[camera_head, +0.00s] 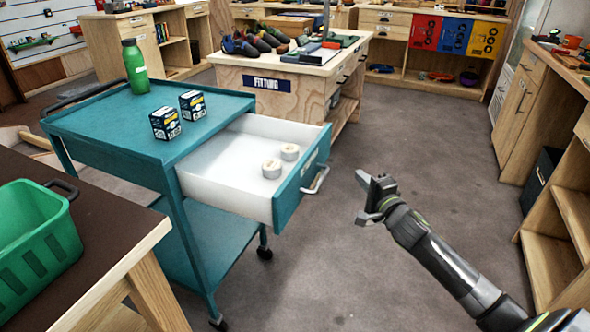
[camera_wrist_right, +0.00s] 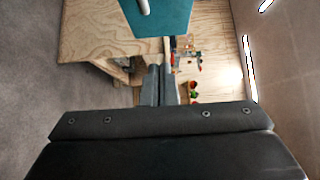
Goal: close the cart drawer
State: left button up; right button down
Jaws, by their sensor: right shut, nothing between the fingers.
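The teal cart (camera_head: 110,128) stands at the left of the head view. Its drawer (camera_head: 228,165) is pulled out to the right, with a teal front (camera_head: 292,190) and a pale bar handle (camera_head: 316,181). Two white tape rolls (camera_head: 271,168) lie in the drawer. My right gripper (camera_head: 366,198) is to the right of the handle, apart from it, shut and empty. In the right wrist view, the shut fingers (camera_wrist_right: 160,85) show below the teal drawer front (camera_wrist_right: 160,18) and part of the handle (camera_wrist_right: 143,6). My left gripper is not in view.
Two small boxes (camera_head: 165,123) and a green bottle (camera_head: 135,66) stand on the cart top. A dark table (camera_head: 110,215) with a green basket (camera_head: 35,235) is at the front left. A fitting bench (camera_head: 300,85) with shoes stands behind. The floor right of the drawer is clear.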

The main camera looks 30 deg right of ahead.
jog(key=b, duration=0.1)
send_near(324, 150)
jog(key=w+d, duration=0.3)
jog(key=w+a, duration=0.2)
jog(key=w, duration=0.1)
jog(key=shift+a+f+b, duration=0.1)
jog(key=shift+b, duration=0.25)
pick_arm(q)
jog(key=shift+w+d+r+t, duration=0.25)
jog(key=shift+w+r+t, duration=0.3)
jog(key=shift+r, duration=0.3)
pick_arm(e)
jog(key=shift+a, duration=0.1)
